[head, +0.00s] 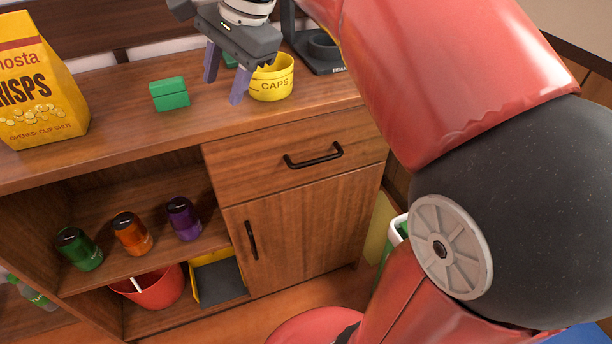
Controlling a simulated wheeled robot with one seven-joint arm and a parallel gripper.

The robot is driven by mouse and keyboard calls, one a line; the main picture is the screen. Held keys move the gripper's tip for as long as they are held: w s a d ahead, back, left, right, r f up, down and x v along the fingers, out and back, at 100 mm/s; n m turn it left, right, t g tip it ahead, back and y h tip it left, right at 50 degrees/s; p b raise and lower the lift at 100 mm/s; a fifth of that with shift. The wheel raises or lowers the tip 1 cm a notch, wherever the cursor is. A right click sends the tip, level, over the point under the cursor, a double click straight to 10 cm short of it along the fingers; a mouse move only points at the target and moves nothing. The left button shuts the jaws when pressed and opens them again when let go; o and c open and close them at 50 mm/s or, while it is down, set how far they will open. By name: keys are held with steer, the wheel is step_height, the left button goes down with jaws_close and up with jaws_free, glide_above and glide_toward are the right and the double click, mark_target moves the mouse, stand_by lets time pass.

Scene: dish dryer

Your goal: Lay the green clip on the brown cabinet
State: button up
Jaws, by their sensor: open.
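The green clip (169,94) sits on the wooden top of the brown cabinet (130,147), between the crisps bag and my gripper. My gripper (222,92) points down over the cabinet top, just right of the green clip and apart from it. Its two purple fingers are spread, with nothing seen between them. The clip is fully in view. My red arm hides the right end of the cabinet top.
A yellow crisps bag (38,85) stands at the left. A yellow CAPS cup (272,80) is close beside my gripper's right finger, with a dark stand (318,55) behind it. Green, orange and purple jars occupy the shelf below. The front strip of the top is clear.

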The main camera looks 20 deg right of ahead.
steer(key=s+d+f+n+t+h, duration=0.1)
steer(key=s+d+f+n, duration=0.2)
steer(key=s+f+n, duration=0.2)
steer(key=s+d+f+n+t+h, duration=0.1)
steer(key=s+d+f+n+h, duration=0.1)
steer(key=s+f+n, duration=0.4)
steer(key=s+d+f, duration=0.1)
steer(key=s+f, duration=0.4)
steer(key=f, duration=0.1)
steer(key=shift+d+n+t+h, duration=0.25)
steer(key=shift+n+t+h, duration=0.05)
steer(key=shift+t, duration=0.1)
steer(key=shift+c, duration=0.5)
